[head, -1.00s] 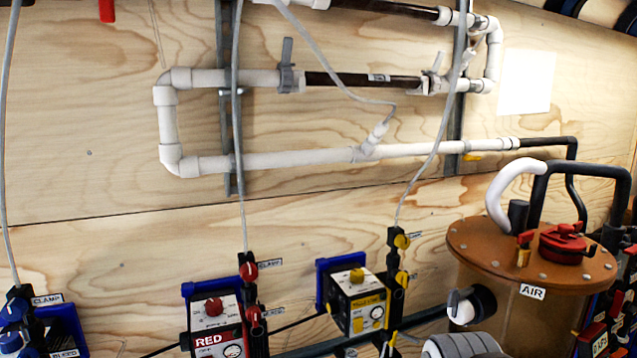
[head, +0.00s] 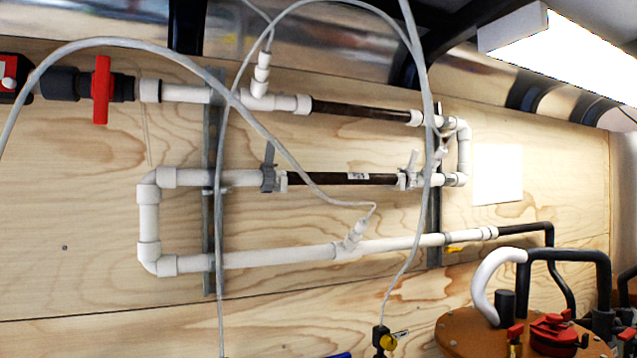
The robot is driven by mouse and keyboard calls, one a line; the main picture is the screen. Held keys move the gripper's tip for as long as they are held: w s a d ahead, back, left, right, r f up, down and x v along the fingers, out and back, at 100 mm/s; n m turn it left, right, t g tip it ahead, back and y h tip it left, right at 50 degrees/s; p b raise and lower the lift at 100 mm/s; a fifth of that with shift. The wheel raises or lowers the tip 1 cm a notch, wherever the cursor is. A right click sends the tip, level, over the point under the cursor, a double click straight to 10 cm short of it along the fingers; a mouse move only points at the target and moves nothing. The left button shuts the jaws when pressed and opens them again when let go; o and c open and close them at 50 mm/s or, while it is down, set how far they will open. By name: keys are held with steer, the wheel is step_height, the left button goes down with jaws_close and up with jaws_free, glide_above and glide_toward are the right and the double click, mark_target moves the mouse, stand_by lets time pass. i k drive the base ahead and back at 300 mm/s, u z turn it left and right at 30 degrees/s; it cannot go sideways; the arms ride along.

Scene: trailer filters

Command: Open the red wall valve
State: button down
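The red wall valve (head: 101,90) is at the upper left of the head view. Its red handle stands upright, across the horizontal pipe line. Dark fittings (head: 62,84) join it on the left and a white pipe (head: 180,93) on the right. My gripper is not in the head view, so its state and its distance from the valve do not show.
Grey hoses (head: 222,200) hang in front of the wall pipes, one arching over the red handle. A brown AIR tank lid (head: 470,335) with a red cap (head: 553,330) stands at the lower right. A lit lamp (head: 565,55) hangs at the upper right.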

mark_target(102, 82)
steer(key=u, duration=0.85)
steer(key=k, duration=0.7)
steer(key=u, duration=0.4)
steer(key=i, duration=1.05)
steer(key=u, duration=0.05)
